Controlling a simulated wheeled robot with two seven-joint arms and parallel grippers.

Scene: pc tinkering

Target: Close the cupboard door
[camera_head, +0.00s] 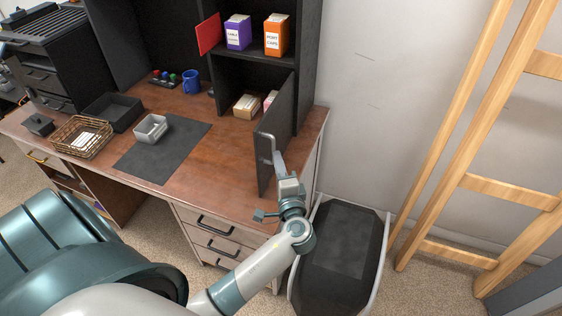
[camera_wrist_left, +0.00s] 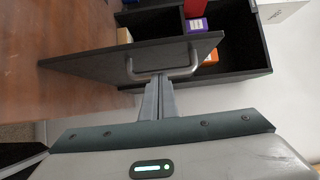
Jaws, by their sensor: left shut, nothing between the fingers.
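The cupboard door (camera_head: 282,112) is a dark grey panel that stands open, swung out over the desk from the right side of the cupboard. It also fills much of the left wrist view (camera_wrist_left: 95,62). Its metal bar handle (camera_head: 268,142) sits near the free edge and shows in the left wrist view (camera_wrist_left: 185,71). My left gripper (camera_head: 278,158) is shut and empty, its fingertips (camera_wrist_left: 158,80) at the handle on the door's outer face. I cannot tell whether they touch it. My right gripper is not in view.
Inside the cupboard, a purple box (camera_head: 237,33) and an orange box (camera_head: 276,36) stand on the shelf, with a small card box (camera_head: 246,106) below. A grey tray (camera_head: 151,127), wire basket (camera_head: 81,137) and blue mug (camera_head: 191,81) are on the desk. A black bin (camera_head: 340,255) stands right.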

